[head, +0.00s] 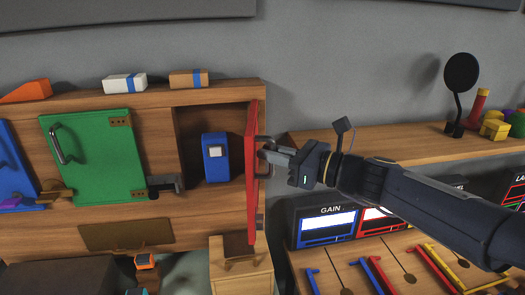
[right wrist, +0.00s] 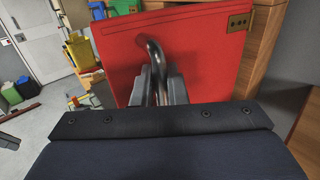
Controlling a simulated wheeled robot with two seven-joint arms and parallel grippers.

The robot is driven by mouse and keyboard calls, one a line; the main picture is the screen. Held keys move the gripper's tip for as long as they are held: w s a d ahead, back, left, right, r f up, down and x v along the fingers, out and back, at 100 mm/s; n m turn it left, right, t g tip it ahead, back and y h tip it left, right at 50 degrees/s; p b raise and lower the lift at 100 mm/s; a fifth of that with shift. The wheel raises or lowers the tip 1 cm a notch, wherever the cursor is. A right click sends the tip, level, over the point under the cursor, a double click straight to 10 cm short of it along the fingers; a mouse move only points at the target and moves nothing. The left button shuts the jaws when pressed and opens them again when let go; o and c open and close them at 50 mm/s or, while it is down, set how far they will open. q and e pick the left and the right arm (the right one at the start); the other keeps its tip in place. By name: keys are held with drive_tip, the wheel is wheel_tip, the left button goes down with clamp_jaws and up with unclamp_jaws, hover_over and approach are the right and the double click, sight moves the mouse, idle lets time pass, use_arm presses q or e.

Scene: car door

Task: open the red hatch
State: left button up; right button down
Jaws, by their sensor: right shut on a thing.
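The red hatch (head: 251,165) stands swung out from the wooden cabinet, seen nearly edge-on in the head view, with the compartment behind it exposed. In the right wrist view the red hatch (right wrist: 200,55) fills the upper middle, with a brass hinge (right wrist: 238,22) at its top right. My right gripper (head: 265,150) is shut on the hatch's curved metal handle (right wrist: 155,60). The handle passes between the two fingers (right wrist: 158,85). A blue box with a pale label (head: 215,158) stands inside the open compartment. My left gripper is not in view.
A green hatch (head: 90,150) with a metal handle is closed left of the compartment. Blocks lie on the cabinet top (head: 220,88). A shelf (head: 400,140) with a black round object and coloured blocks is at right, above panels and levers (head: 385,270).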

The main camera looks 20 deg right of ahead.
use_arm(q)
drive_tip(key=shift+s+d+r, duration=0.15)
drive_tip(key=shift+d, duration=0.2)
use_arm(e)
drive_tip(key=shift+d, duration=1.4)
drive_tip(key=c, duration=1.8)
unclamp_jaws()
drive_tip(key=shift+w, duration=0.2)
drive_tip(key=shift+s, duration=0.15)
